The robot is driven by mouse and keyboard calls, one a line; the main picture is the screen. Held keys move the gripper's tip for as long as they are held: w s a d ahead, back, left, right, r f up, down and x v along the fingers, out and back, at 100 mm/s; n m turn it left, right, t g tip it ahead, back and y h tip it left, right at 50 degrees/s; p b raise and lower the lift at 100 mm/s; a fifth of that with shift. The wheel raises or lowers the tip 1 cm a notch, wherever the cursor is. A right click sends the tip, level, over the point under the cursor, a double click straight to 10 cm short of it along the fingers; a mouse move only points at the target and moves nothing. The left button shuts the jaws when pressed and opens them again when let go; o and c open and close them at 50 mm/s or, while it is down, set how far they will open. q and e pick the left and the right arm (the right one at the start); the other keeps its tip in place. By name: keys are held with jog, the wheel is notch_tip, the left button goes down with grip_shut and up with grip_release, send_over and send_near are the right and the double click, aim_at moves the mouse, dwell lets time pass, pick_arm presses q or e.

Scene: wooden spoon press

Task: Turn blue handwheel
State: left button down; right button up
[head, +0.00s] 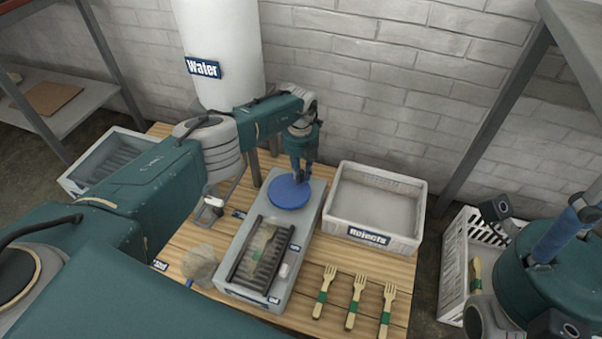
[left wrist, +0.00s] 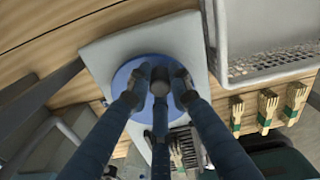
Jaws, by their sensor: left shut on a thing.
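The blue handwheel (head: 289,193) is a flat round disc on the far end of a grey press (head: 305,215) on the wooden table. In the left wrist view the blue disc (left wrist: 122,76) has a grey knob (left wrist: 160,82) on it. My left gripper (head: 301,178) comes down over the wheel from above. In the left wrist view its fingers (left wrist: 160,85) are closed around the knob, hiding part of the wheel.
A white Rejects bin (head: 372,238) stands close to the right of the press. Several wooden forks with green bands (head: 356,301) lie at the front right. A white crate (head: 453,262) is beyond the table's right edge. A Water tank (head: 222,90) stands behind.

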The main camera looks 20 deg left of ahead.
pick_arm(q)
jog(key=shift+w, duration=0.1)
jog(key=c, duration=1.6)
grip_release()
jog(key=shift+o, duration=0.2)
jog(key=shift+r, duration=0.1)
notch_tip(320, 180, up, 12)
